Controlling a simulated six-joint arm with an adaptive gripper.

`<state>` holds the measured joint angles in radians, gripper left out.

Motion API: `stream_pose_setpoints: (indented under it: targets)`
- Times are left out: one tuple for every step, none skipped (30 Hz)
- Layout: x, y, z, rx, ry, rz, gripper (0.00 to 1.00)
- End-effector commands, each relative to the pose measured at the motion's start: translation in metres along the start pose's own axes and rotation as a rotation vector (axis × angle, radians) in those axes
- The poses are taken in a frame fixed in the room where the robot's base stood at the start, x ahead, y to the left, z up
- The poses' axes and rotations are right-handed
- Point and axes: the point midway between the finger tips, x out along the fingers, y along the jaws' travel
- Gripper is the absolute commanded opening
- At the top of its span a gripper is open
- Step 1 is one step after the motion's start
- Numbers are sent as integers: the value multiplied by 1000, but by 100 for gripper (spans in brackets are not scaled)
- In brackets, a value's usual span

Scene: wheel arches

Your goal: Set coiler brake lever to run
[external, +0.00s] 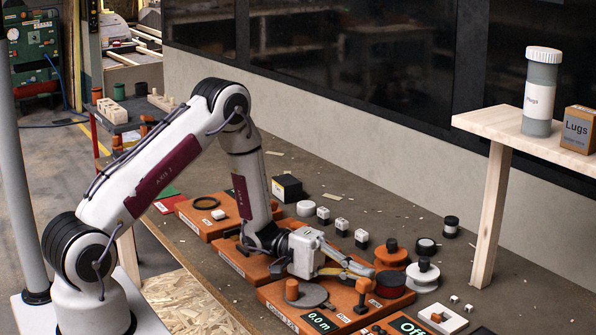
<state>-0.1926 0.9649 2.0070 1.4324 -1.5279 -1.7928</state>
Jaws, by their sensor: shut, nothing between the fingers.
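The orange coiler panel (268,294) lies on the bench at the lower middle, with a label on its front edge that seems to read "Coiler". It carries a green display (322,321) reading about 0.0 m, a grey disc (312,296) and an orange post (292,289). A small orange upright handle (362,287) on a dark base, perhaps the brake lever, stands on its right half near small white labels too small to read surely. My gripper (368,272) is shut and empty, its fingertips just above or beside this handle. Whether they touch it I cannot tell.
A dark red round part (390,284) stands close right of my fingertips. Orange and white knobs (422,273) sit beyond it. Another orange panel (205,222) lies to the left. A wooden shelf (530,130) with a jar and box stands at right.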

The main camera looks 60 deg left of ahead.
Motion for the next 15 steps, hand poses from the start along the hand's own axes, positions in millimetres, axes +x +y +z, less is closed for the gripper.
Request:
stream_pose_setpoints:
  targets:
    - [-1,0,2,26,0,10,0]
    - [-1,0,3,46,0,17,0]
    - [-2,1,5,71,0,26,0]
    - [-2,1,6,91,0,32,0]
    - [-3,1,7,110,0,39,0]
    - [-3,2,9,136,0,49,0]
    - [-4,2,10,155,0,55,0]
    - [-4,2,11,173,1,61,0]
    - [-4,2,13,198,0,71,0]
    - [-5,3,14,213,1,76,0]
    - [-5,3,15,209,0,74,0]
    - [-6,4,16,209,0,74,0]
    - [-6,4,17,208,0,74,0]
    - [-6,4,18,208,0,73,0]
    - [-6,4,18,208,0,73,0]
